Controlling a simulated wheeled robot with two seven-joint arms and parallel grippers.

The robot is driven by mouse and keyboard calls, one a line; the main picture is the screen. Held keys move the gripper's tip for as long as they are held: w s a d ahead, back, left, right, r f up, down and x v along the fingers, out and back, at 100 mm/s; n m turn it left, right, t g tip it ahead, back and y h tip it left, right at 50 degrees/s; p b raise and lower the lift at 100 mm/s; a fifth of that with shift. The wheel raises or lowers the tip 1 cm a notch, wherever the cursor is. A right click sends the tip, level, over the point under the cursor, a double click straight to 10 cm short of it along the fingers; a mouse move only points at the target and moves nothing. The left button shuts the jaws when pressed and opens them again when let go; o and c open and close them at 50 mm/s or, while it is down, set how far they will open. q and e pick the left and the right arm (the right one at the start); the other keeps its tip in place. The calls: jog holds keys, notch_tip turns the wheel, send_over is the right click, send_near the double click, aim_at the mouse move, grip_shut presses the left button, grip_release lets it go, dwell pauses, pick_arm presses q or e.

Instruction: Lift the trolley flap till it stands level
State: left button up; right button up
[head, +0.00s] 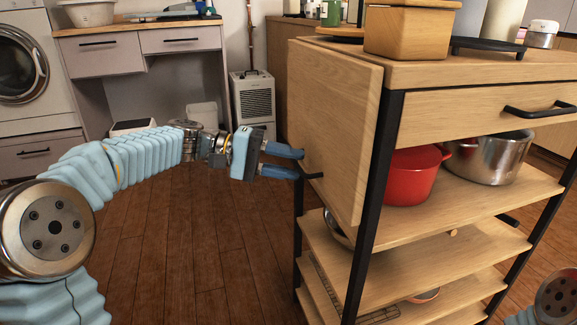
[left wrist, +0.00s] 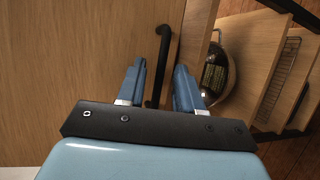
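The trolley flap (head: 335,125) is a light wooden panel hanging down at the trolley's left end. In the left wrist view, the flap (left wrist: 75,60) fills the left side. Its black bar handle (left wrist: 158,65) shows there, and its end (head: 314,175) shows low on the flap in the head view. My left gripper (head: 298,163) is at the handle, with its two blue fingers apart. In the left wrist view, the gripper (left wrist: 157,70) has one finger on each side of the handle, with no clear grip on it. My right gripper is out of view.
The trolley top (head: 470,72) holds a wooden box (head: 408,35) and a dark stand near the flap's upper edge. A red pot (head: 410,178) and a steel pot (head: 500,160) stand on the shelf below. The wooden floor (head: 200,250) left of the trolley is clear.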

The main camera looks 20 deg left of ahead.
pick_arm(q)
jog(key=shift+d, duration=0.15)
jog(key=shift+c, duration=0.4)
grip_shut()
jog(key=shift+f, duration=0.1)
dwell(0.9)
